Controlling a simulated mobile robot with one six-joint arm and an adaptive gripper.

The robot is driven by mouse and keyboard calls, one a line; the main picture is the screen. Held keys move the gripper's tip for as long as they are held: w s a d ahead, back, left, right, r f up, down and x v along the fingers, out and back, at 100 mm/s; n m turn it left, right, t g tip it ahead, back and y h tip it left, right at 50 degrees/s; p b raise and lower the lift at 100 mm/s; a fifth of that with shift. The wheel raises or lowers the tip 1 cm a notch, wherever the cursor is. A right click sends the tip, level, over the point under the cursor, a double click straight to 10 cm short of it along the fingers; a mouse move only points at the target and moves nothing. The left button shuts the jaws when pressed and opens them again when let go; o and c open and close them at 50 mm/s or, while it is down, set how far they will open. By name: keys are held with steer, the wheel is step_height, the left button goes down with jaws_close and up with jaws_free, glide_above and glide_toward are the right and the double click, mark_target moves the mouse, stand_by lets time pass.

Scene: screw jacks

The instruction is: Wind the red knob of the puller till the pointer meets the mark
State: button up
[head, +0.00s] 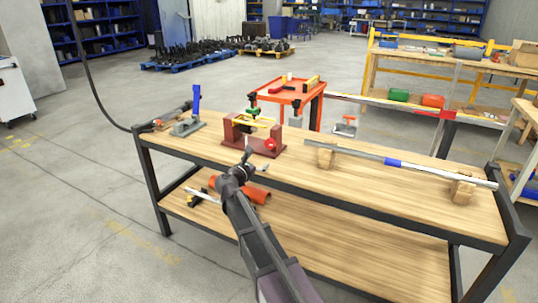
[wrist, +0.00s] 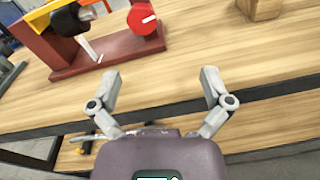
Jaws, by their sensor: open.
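The puller is a dark red frame (head: 238,135) on the bench, and part of it shows in the wrist view (wrist: 110,52). Its round red knob (head: 270,144) faces the front edge. In the wrist view the knob (wrist: 142,18) lies at the top, with a short white line on its face. A thin white strip (wrist: 88,48) slants between the uprights; I cannot tell whether it is the pointer or the mark. My gripper (wrist: 160,74) is open and empty, nearer the bench's front edge than the knob and apart from it. It also shows in the head view (head: 257,160).
A silver bar (head: 430,170) rests on wooden blocks at right. A tool with a blue handle (head: 196,98) stands at left. An orange table (head: 290,88) is behind the bench. The lower shelf holds an orange pipe (head: 252,188). The bench top before the knob is clear.

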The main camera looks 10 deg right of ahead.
mark_target(269, 144)
steer(key=shift+w+a+n+t, duration=0.6)
steer(key=shift+w+a+n, duration=0.05)
steer(key=shift+a+n, duration=0.25)
steer(key=x, duration=1.3)
steer(key=shift+w+d+f, duration=0.2)
steer(key=shift+w+d, duration=0.05)
steer(key=shift+w, duration=0.05)
steer(key=c, duration=1.1)
